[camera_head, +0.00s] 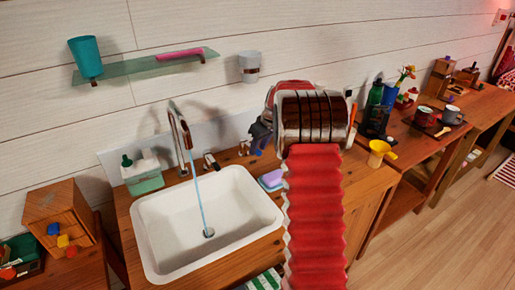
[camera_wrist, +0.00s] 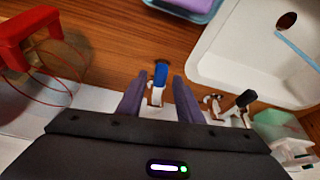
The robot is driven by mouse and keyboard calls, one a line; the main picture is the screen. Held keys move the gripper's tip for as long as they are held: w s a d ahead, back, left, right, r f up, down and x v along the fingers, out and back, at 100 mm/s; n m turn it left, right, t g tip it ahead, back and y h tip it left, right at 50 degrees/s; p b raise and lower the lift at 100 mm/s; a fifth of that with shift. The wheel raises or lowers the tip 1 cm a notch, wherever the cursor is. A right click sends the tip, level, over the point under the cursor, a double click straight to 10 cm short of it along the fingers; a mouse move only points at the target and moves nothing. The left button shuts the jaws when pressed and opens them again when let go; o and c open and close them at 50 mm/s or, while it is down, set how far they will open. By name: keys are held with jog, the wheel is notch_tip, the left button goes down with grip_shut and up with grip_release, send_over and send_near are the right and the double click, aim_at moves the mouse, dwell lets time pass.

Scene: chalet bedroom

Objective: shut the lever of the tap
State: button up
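A tap with a tall curved metal spout (camera_head: 181,137) runs a blue stream of water (camera_head: 203,206) into the white sink (camera_head: 152,240). Two small levers show in the wrist view: a blue-handled one (camera_wrist: 160,73) on a metal body, and a black-handled one (camera_wrist: 244,98) to its right. The dark-handled one also shows beside the spout in the head view (camera_head: 210,161). My gripper (camera_wrist: 160,88) is open, its two fingers on either side of the blue lever with gaps visible. In the head view my gripper (camera_head: 260,137) is partly hidden by my arm.
A purple sponge on a teal dish (camera_head: 271,180) lies right of the sink. A green-and-white container (camera_head: 142,172) stands left of the spout. In the wrist view a red-handled object with wire loops (camera_wrist: 32,42) is close at the left. The wall is just behind the tap.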

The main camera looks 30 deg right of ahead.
jog(key=shift+w+f, duration=0.1)
jog(key=shift+f, duration=0.1)
grip_shut()
dwell(0.3)
dwell(0.3)
